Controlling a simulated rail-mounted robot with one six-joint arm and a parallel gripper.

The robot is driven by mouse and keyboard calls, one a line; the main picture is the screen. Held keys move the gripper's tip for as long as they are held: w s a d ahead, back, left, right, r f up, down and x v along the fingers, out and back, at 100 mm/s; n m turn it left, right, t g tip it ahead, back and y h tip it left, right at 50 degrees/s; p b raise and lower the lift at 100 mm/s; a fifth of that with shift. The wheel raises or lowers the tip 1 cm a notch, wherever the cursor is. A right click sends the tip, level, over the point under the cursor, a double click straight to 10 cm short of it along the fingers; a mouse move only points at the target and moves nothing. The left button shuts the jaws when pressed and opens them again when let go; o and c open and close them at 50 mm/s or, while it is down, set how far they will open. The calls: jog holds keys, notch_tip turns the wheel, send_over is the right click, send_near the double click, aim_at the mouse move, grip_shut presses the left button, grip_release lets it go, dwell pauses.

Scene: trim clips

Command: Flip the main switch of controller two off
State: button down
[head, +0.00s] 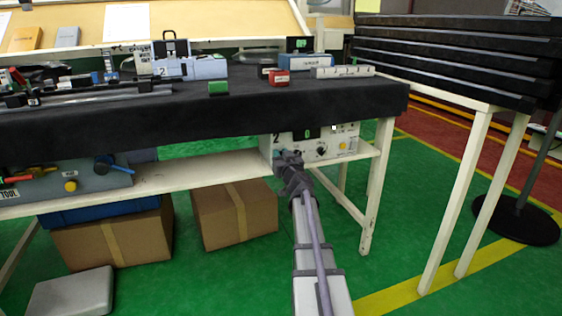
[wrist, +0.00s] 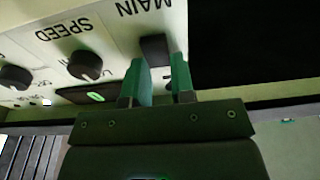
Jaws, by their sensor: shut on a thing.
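Controller two (head: 325,152) is a cream box marked 2 on the shelf under the bench, with a lit green 0 on its display. In the wrist view its panel (wrist: 110,22) shows upside down. The black main switch (wrist: 155,48) stands below the word MAIN, and my gripper (wrist: 158,62) is shut on it with one teal finger on each side. Whether the switch is on or off cannot be told. In the head view my gripper (head: 288,158) is at the controller's left front and hides the switch.
The speed knob (wrist: 85,65) and another knob (wrist: 15,77) are beside the switch, with the green display (wrist: 92,96) close by. The dark bench top (head: 270,95) overhangs the shelf (head: 195,176).

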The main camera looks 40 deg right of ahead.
jog(key=shift+a+f+t+h+b, duration=0.1)
jog(key=shift+f+t+h+b, duration=0.2)
jog(key=shift+t+b, duration=0.8)
jog(key=c, duration=1)
grip_release()
jog(key=shift+o, duration=0.2)
jog(key=shift+s, duration=0.1)
jog(key=b+v, duration=0.3)
jog(key=v, duration=0.7)
jog(key=shift+s+b, duration=0.3)
jog(key=shift+s, duration=0.05)
